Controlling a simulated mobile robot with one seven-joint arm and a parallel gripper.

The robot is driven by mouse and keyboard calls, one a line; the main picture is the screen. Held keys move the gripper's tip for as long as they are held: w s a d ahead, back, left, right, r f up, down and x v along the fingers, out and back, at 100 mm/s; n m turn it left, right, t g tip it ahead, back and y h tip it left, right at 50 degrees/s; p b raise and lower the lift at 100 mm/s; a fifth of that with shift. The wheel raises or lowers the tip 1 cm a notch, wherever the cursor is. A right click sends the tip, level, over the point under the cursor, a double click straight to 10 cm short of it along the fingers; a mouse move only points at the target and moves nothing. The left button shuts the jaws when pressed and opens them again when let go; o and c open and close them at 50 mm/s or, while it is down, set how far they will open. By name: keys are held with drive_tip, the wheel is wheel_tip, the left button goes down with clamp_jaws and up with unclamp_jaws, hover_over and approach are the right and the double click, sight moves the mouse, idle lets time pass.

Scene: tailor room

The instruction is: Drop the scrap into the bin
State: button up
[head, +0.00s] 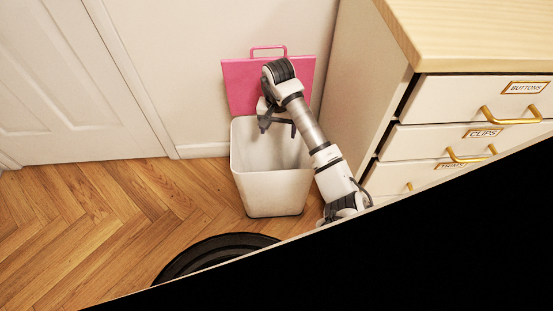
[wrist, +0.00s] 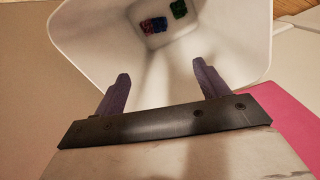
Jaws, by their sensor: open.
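The white bin (head: 272,192) stands upright and open-topped on the floor against the wall. My gripper (head: 279,129) is over the bin's mouth, pointing down. In the wrist view my gripper (wrist: 161,72) has its two fingers wide apart with nothing between them. Below, on the bin's floor, lie a small blue and red piece (wrist: 153,25) and a small dark green piece (wrist: 179,9). I cannot tell which of these is the scrap. The bin's wall (wrist: 88,45) surrounds the fingers in that view. The head view does not show the pieces inside.
A pink panel with a handle (head: 240,85) stands upright behind the bin, like a raised lid. A drawer cabinet (head: 360,110) with gold handles stands close at the right. A white door (head: 70,80) is at the left. The wooden floor (head: 110,215) left of the bin is clear.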

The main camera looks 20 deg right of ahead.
wheel_tip(320, 180, up, 12)
drive_tip(key=p, duration=0.1)
drive_tip(key=shift+p, duration=0.3)
